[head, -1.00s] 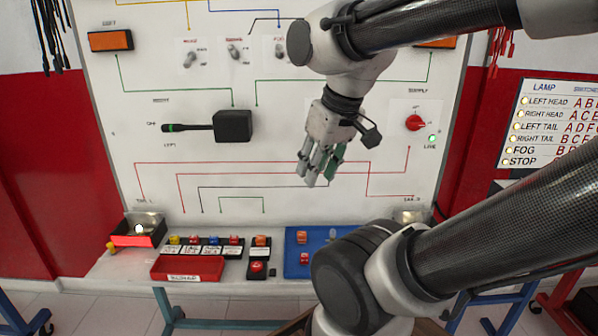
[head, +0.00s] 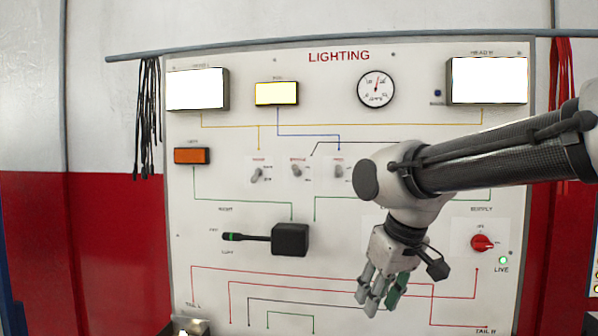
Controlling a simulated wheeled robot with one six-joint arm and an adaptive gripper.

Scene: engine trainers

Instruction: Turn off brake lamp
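The lighting board (head: 445,130) faces me. Three toggle switches sit in a row at its middle: a left one (head: 258,174), a middle one (head: 297,172) and a right one (head: 339,171). Their small labels are too blurred to read surely, so I cannot tell which serves the brake lamp. The left tail lamp (head: 190,326) is cut off at the bottom edge. My gripper (head: 378,303) points down in front of the lower board, below and right of the switches. Its fingers sit close together, with no thing seen between them; their opening is unclear.
Both head lamps, left (head: 197,89) and right (head: 488,80), and the fog lamp (head: 277,93) glow. A black stalk lever (head: 290,239) sticks out left of my gripper. A red rotary knob (head: 482,242) and a green live light (head: 503,260) are to its right.

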